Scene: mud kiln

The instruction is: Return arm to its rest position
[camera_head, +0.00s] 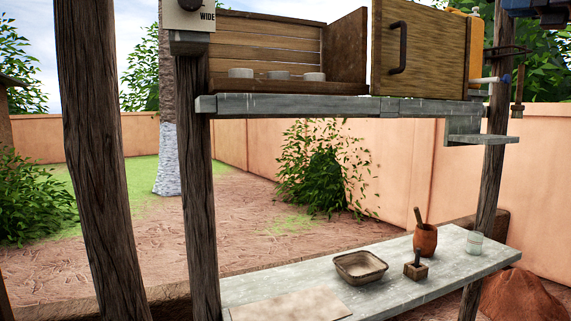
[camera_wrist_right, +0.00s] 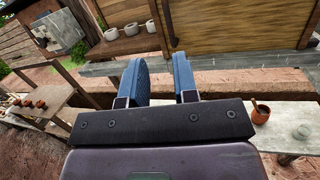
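My right gripper (camera_wrist_right: 160,66) shows in the right wrist view, with two blue fingers apart and nothing between them. It points toward the wooden cabinet door (camera_wrist_right: 220,25), and the gap between them is hard to judge. In the head view this door (camera_head: 421,47) has a dark handle and stands beside the open wooden cabinet (camera_head: 265,46). A dark blue part at the top right edge of the head view may be my right arm. My left gripper is in neither view.
A grey shelf (camera_head: 330,105) carries the cabinet between wooden posts (camera_head: 198,180). The lower bench (camera_head: 410,292) holds a square bowl (camera_head: 360,267), a small wooden block tool (camera_head: 416,268), a clay pot (camera_head: 425,240) and a glass (camera_head: 474,243). Open space lies between shelf and bench.

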